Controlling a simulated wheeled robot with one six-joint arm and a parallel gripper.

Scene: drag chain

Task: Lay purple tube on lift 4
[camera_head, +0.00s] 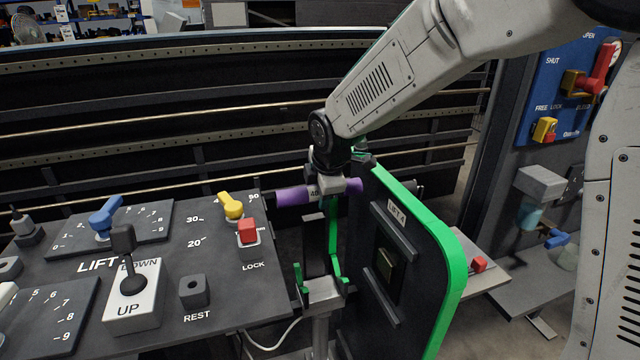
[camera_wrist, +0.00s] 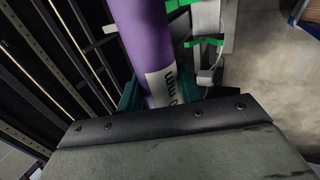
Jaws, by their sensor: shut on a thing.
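The purple tube (camera_head: 293,197) lies roughly level in my gripper (camera_head: 328,186), behind the right end of the control desk. In the wrist view the purple tube (camera_wrist: 143,40) runs away from the jaws, with a white printed label near the grip. My gripper is shut on it; the jaws are mostly hidden in the wrist view. Lift 4 has a black panel with a green edge (camera_head: 452,250) and a "LIFT 4" label. A grey cradle with green prongs (camera_head: 322,291) stands below the tube, left of the panel. The tube is above the cradle and apart from it.
The control desk (camera_head: 235,290) with a lift lever (camera_head: 130,285), a yellow knob (camera_head: 231,205) and a red lock button (camera_head: 248,231) fills the lower left. A blue valve panel (camera_head: 560,90) stands at the right. Dark rails (camera_head: 150,130) run behind.

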